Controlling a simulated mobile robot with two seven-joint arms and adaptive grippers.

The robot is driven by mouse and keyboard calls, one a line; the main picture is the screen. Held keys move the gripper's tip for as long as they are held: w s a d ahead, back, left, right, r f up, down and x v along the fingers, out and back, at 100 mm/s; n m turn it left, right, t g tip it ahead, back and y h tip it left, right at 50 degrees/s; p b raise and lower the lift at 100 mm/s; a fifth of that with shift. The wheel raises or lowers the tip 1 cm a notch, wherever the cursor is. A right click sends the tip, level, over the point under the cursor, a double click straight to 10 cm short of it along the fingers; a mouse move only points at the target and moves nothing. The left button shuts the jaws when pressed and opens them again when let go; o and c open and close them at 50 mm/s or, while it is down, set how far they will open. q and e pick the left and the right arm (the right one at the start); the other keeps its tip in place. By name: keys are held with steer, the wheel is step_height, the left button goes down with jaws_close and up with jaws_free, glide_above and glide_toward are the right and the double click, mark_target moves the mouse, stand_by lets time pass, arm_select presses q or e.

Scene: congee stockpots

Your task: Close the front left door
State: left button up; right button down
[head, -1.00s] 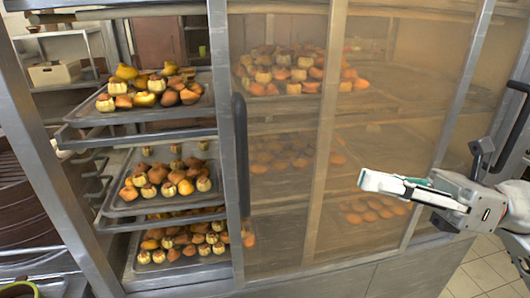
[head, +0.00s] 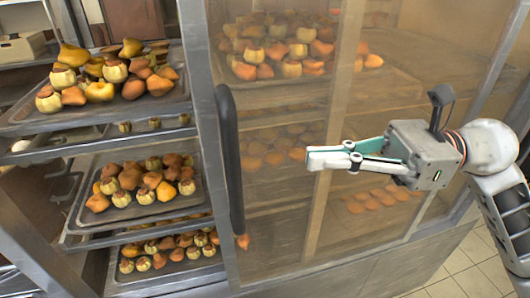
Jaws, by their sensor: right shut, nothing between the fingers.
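The cabinet's glazed front has a metal-framed door (head: 275,215) with a tall dark vertical handle (head: 230,160) on its left edge stile. To the left of that stile the cabinet front is uncovered, and trays of food (head: 140,190) show directly. Behind the tinted glass more trays show dimly. My right gripper (head: 312,161) is shut and empty. It is in front of the glass, to the right of the handle and apart from it, with its fingers pointing left. My left gripper is not in view.
The uncovered trays (head: 110,118) jut out at the left, stacked on several levels. A slanted metal post (head: 35,235) stands at the lower left. A shelf with a beige box (head: 22,46) is at the far upper left. Tiled floor (head: 450,270) shows at the lower right.

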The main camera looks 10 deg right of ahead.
mark_target(264, 161)
arm_select(q)
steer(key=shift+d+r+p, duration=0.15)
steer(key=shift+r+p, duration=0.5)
steer(key=shift+p, duration=0.35)
arm_select(e)
steer(key=a, duration=0.5)
steer(key=w+a, duration=0.1)
steer(key=a, duration=0.2)
steer(key=shift+a, duration=0.25)
steer(key=shift+w, duration=0.1)
